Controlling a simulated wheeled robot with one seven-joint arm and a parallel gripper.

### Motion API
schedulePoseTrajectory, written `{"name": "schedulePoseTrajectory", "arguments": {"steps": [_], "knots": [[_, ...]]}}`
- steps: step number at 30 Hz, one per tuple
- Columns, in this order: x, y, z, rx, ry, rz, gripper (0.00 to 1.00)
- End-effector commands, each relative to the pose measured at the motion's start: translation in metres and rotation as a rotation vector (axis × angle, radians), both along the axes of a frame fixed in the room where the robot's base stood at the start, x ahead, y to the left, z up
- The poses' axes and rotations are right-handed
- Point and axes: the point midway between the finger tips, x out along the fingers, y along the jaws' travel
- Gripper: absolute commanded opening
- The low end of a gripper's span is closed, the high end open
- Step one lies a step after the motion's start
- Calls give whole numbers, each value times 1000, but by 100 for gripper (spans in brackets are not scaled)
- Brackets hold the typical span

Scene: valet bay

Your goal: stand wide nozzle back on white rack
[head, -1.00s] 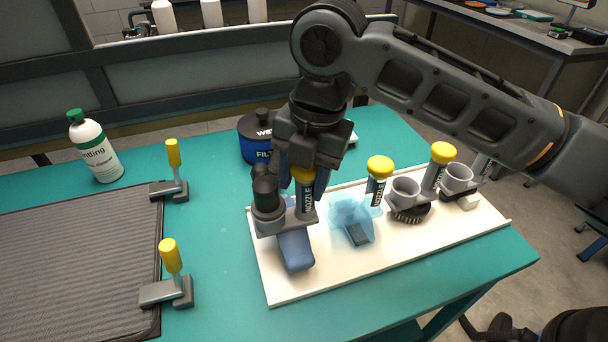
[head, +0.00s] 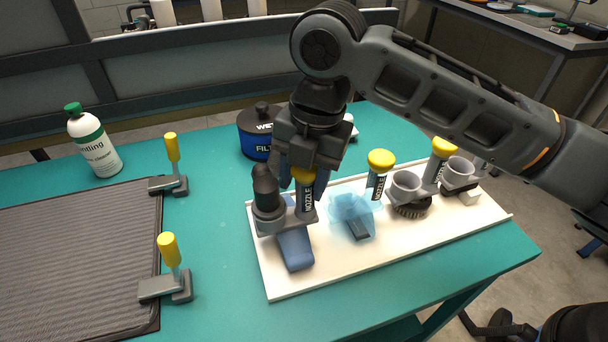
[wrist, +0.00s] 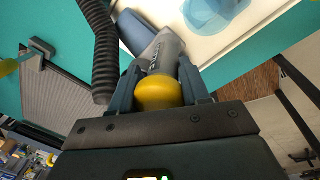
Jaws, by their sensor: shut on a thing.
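The wide nozzle (head: 295,250) has a blue foot, a grey cup and a labelled grey post with a yellow knob. My gripper (head: 304,178) is shut on its post, just under the knob; the knob (wrist: 160,93) sits between the fingers in the wrist view. A dark ribbed hose end (head: 264,187) stands in the nozzle's cup. The nozzle is over the left end of the white rack (head: 400,258); I cannot tell whether it touches. A translucent blue shape (head: 350,207) covers a dark slot (head: 358,229) on the rack, right of the nozzle.
Other yellow-knobbed nozzles, one with a brush (head: 412,210), stand on the rack's right part. A blue-black filter tub (head: 256,140) is behind. Left are a white bottle (head: 95,148), a dark ribbed mat (head: 75,260) and two yellow-handled clamps (head: 172,265). The teal table front is clear.

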Motion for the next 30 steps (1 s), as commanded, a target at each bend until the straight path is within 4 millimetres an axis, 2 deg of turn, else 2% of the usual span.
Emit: {"name": "schedulePoseTrajectory", "arguments": {"steps": [15, 30], "knots": [[0, 0, -14, 1, 0, 0, 0], [0, 0, -16, 1, 1, -1, 0]]}}
